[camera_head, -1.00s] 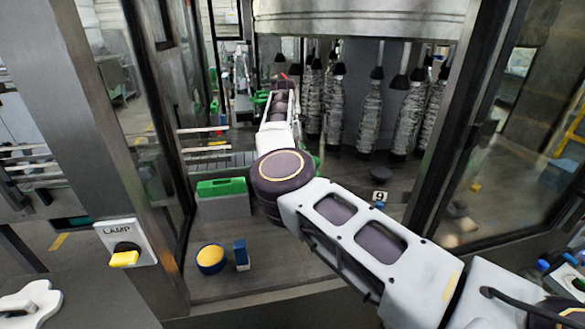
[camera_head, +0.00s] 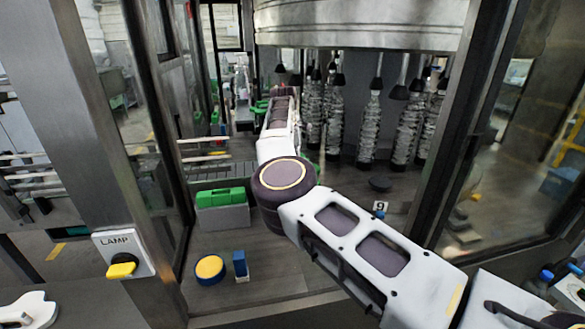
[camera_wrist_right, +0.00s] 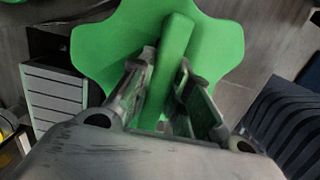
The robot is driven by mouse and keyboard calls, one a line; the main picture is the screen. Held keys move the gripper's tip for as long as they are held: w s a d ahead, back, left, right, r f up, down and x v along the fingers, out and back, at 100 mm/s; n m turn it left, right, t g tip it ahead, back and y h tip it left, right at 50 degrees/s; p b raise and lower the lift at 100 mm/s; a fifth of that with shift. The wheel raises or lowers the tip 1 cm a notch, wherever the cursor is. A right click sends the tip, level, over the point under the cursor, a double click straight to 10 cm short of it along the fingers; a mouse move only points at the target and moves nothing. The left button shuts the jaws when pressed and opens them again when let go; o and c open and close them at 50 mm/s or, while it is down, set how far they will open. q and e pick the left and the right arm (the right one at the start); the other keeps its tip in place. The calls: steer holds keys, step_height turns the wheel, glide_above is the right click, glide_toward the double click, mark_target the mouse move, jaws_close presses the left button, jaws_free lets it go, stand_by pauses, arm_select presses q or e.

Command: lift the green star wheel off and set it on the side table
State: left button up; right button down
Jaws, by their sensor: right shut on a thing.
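The green star wheel (camera_wrist_right: 105,45) fills the upper part of the right wrist view, its lobed plate spread behind a raised green bar. My right gripper (camera_wrist_right: 167,100) is shut on that bar, one finger on each side of it. In the head view my right arm reaches into the machine's cabinet, and its own links hide the gripper and most of the wheel. Small green edges show beside the arm's far end. I cannot tell from these views whether the wheel is clear of its seat.
A grey box with a green top (camera_head: 221,197), a yellow-topped round tin (camera_head: 209,268) and a blue block (camera_head: 240,264) stand on the cabinet floor left of my arm. Bottles hang behind on the right. Metal posts and glass panels flank the opening. A lamp switch (camera_head: 122,268) is on the left.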

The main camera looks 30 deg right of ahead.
step_height(320, 180, up, 10)
steer(key=shift+f+b, duration=0.25)
steer(key=shift+b, duration=0.25)
stand_by(0.6)
step_height(320, 180, up, 7)
steer(key=p, duration=0.5)
steer(key=shift+p, duration=0.4)
stand_by(1.0)
steer(key=shift+s+f, duration=0.1)
steer(key=shift+s, duration=0.05)
stand_by(0.5)
